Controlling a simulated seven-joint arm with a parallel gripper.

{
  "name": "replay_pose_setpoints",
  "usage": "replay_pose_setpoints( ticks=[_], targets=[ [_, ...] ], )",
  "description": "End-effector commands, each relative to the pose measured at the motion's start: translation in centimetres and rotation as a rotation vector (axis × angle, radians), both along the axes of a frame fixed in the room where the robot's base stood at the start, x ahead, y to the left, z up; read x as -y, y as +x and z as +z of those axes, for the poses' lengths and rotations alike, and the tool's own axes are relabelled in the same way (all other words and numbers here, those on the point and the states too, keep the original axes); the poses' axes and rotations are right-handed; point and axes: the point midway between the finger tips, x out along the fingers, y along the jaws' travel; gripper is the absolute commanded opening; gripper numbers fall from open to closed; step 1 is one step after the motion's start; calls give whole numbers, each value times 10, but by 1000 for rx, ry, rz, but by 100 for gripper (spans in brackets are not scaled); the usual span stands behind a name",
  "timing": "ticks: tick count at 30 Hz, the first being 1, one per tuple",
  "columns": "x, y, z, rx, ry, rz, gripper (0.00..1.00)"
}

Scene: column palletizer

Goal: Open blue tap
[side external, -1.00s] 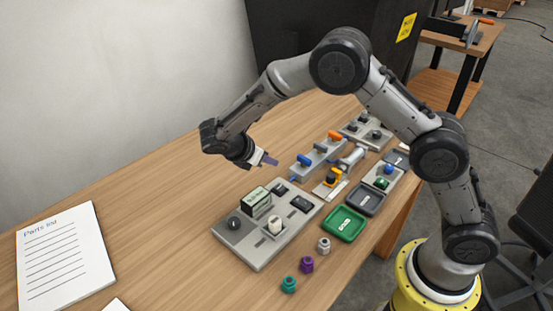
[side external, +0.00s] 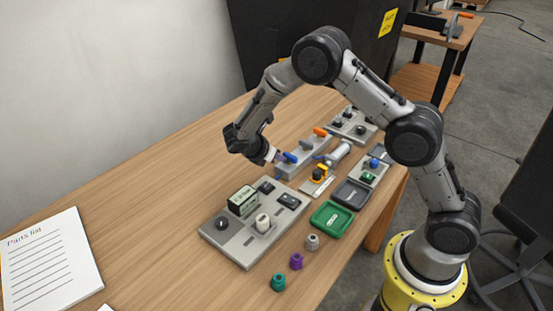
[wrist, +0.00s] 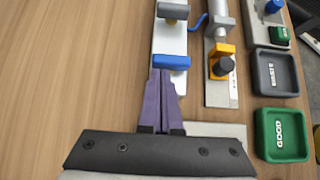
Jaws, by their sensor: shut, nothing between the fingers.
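The blue tap (side external: 290,157) is a short blue handle at the near end of a light grey manifold block (side external: 318,158). In the wrist view the blue handle (wrist: 172,62) lies crosswise over the block. My gripper (side external: 277,156) is shut and empty, its purple fingers close beside the blue handle on its left. In the wrist view my fingertips (wrist: 161,74) are right at the near edge of the handle. I cannot tell whether they touch it. A grey tap (side external: 306,143) and an orange tap (side external: 320,131) stand farther along the block.
A grey panel (side external: 230,248) with a dial and switches lies in front. A fixture with an orange clamp (side external: 320,173), a green tray (side external: 332,217) and a dark tray (side external: 351,194) stand to the right.

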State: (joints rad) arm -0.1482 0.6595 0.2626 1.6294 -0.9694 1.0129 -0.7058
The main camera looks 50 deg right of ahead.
Motion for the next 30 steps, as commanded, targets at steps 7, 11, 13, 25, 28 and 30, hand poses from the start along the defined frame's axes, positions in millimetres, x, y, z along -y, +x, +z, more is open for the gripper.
replay_pose_setpoints(
  ticks=[7, 11, 13, 25, 28, 30],
  targets=[
    [0, 0, 0, 0, 0, -4, 0],
    [0, 2, 0, 1, 1, -27, 0],
    [0, 2, 0, 1, 0, -45, 0],
    [1, 4, 0, 1, 0, -107, 0],
    [2, 5, 0, 1, 0, -125, 0],
    [2, 5, 0, 0, 0, -140, 0]
  ],
)
